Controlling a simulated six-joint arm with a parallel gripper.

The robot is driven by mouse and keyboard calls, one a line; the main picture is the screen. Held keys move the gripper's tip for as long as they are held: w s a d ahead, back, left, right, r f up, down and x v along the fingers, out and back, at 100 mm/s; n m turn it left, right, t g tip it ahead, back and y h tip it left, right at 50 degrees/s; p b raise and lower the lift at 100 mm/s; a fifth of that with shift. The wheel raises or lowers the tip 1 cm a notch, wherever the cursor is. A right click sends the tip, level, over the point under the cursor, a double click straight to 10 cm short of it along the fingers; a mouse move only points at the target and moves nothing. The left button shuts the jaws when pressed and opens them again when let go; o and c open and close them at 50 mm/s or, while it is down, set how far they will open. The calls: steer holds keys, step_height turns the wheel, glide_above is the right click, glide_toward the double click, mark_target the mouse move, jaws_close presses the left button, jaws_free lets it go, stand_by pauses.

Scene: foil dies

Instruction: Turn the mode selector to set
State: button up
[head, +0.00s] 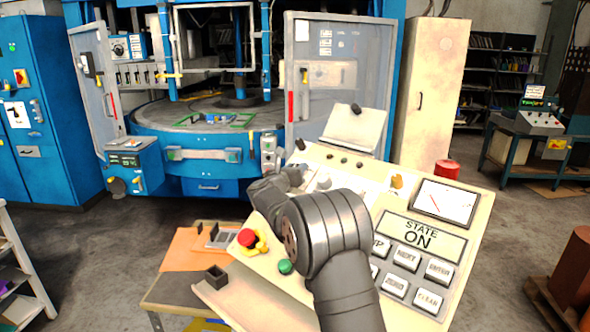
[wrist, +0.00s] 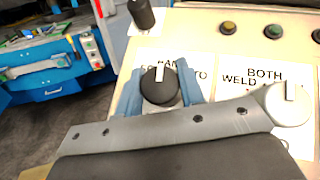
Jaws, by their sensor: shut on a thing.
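The selector with a round black knob (wrist: 160,88) and a white pointer stands on the cream control panel (head: 300,160). In the wrist view its pointer points nearly straight up the picture. The label around it is partly covered, so I cannot read its positions in full. My gripper (wrist: 163,92) has its blue fingers on the left and right of this knob and is shut on it. In the head view my own arm hides the knob and most of the gripper.
To the right in the wrist view is a pale knob (wrist: 289,104) with a label reading "BOTH WELD". A black post (wrist: 141,14) and several buttons lie beyond. In the head view the panel has a red stop button (head: 247,237), a green button (head: 286,266) and a "STATE ON" display (head: 421,236).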

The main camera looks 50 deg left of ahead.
steer(key=n+g+y, duration=0.1)
steer(key=n, duration=0.2)
steer(key=n+g+y, duration=0.2)
steer(key=n, duration=0.1)
steer(key=shift+g+y, duration=0.3)
steer(key=shift+n+g+y, duration=0.6)
steer(key=shift+n+g, duration=1.1)
steer(key=shift+n, duration=0.1)
steer(key=shift+a+n+g, duration=0.1)
steer(key=shift+n+g, duration=0.2)
steer(key=o, duration=1)
steer(key=v, duration=1.7)
steer(key=shift+s, duration=0.25)
steer(key=shift+w+f, duration=0.1)
